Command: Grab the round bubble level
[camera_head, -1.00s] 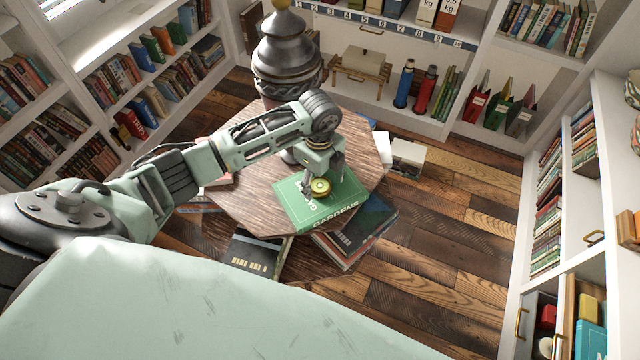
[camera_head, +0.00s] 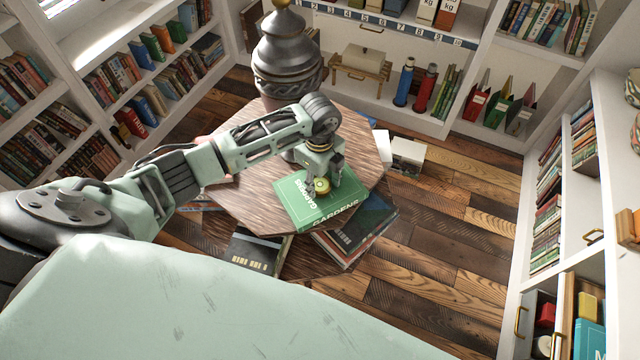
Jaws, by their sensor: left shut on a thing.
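The round bubble level (camera_head: 322,186) is a small brass disc with a yellow-green top. It is over the green book (camera_head: 322,213), which lies on the wooden table (camera_head: 245,195). My left gripper (camera_head: 322,182) reaches down from above and is shut on the level. The fingers partly hide the level's sides, and I cannot tell whether it still touches the book. My right gripper is not in view.
A large dark urn (camera_head: 285,55) stands at the table's back. Books (camera_head: 350,235) are stacked below the table's front edge. Bookshelves line the left, back and right. Plank floor (camera_head: 440,235) to the right is clear.

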